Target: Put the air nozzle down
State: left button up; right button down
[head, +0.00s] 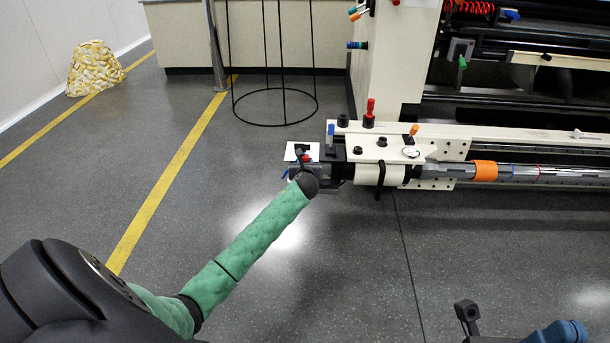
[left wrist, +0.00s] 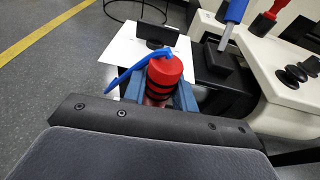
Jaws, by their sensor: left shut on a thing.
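The air nozzle (left wrist: 165,75), a red ribbed cylinder with a blue lever, is in my left gripper (left wrist: 160,92), which is shut on it between blue fingers. In the head view my left gripper (head: 305,164) is at the machine's near left end, where the red top of the nozzle just shows. A white plate (left wrist: 118,48) with a black block (left wrist: 156,36) lies just beyond the nozzle. I cannot tell if the nozzle touches anything beneath. At the bottom right edge of the head view, dark and blue parts of my right gripper (head: 560,332) show, mostly cut off.
A cream machine bed (head: 385,148) with knobs and a roller with an orange band (head: 485,171) extends right. A blue-handled tool (left wrist: 236,12) stands in a black holder (left wrist: 215,65) close to the nozzle. A black wire ring stand (head: 275,123) is behind. Floor at left is open.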

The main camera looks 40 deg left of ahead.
pick_arm(q)
notch_tip(320, 180, down, 4)
jog(key=shift+f+b, duration=0.15)
jog(key=shift+b, duration=0.9)
jog(key=shift+a, duration=0.1)
jog(key=o, duration=1)
jog(key=shift+c, duration=0.2)
